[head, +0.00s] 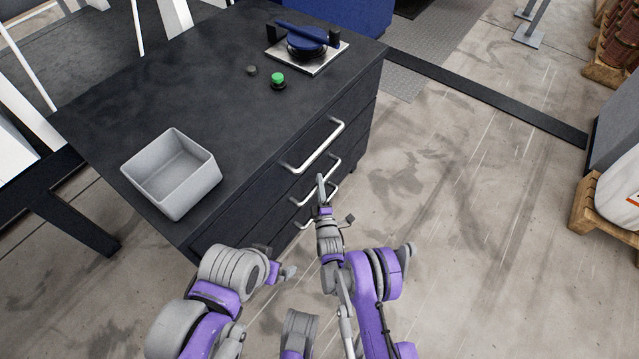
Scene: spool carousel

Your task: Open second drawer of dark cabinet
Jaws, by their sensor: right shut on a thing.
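The dark cabinet (225,85) stands at the centre left, with a column of drawers on its right-facing side. The top drawer has a long silver bar handle (318,148). Below it is the second drawer's handle (334,168), partly covered by my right gripper. The drawer fronts look flush, as far as I can see. My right gripper (321,190) is at the second handle and shut on it. My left gripper (287,272) is low in front of the cabinet, apart from the handles; its fingers are too small to read.
A grey open bin (172,178) stands on the near left of the cabinet top. A green button (278,79) and a blue spool device on a plate (318,62) are farther back. A lower handle (303,226) shows under the second. The floor (470,220) to the right is clear.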

